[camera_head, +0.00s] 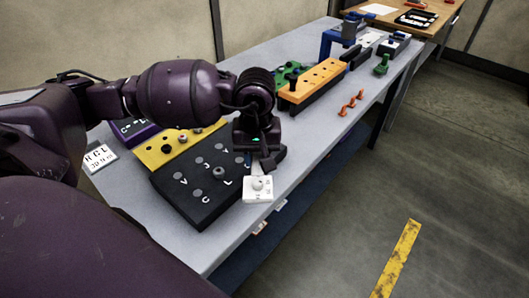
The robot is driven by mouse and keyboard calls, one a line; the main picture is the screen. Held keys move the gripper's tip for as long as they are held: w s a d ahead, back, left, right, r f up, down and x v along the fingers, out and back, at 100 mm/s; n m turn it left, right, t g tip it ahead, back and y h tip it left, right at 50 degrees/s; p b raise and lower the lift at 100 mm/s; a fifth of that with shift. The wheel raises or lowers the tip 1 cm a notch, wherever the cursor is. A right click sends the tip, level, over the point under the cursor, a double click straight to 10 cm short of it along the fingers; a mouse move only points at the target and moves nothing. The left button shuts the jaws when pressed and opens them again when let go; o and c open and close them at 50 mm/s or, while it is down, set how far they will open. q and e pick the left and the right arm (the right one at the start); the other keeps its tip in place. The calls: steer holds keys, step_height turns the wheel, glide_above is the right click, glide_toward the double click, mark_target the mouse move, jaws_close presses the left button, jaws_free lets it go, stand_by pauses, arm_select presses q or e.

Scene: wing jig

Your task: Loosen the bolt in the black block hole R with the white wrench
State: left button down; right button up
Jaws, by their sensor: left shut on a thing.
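The black block (187,208) lies on the near part of the grey table, with white letters and grey round spots on its top. I can read V, J, Y, C and L; I cannot make out an R on it. One bolt (219,173) stands up near its middle. My left gripper (268,163) is over the block's right edge, pointing down, shut on what seems to be the white wrench. A white piece (258,194) with a round knob shows just below its fingers; their contact is partly hidden. My right gripper is not in view.
A yellow block (151,156) and a purple block (128,129) sit behind the black one. A white card (99,158) reads "RCL" and a torque. An orange block (322,74), a green block, orange bolts (345,109) and a blue clamp (328,42) stand farther back.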

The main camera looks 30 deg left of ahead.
arm_select(q)
steer(key=shift+f, duration=0.1)
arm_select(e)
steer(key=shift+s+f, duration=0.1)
arm_select(q)
steer(key=shift+s+f, duration=0.1)
steer(key=shift+f, duration=0.4)
steer(key=shift+f+b, duration=0.45)
steer(key=shift+f, duration=0.85)
steer(key=shift+f+b, duration=0.2)
steer(key=shift+b, duration=0.1)
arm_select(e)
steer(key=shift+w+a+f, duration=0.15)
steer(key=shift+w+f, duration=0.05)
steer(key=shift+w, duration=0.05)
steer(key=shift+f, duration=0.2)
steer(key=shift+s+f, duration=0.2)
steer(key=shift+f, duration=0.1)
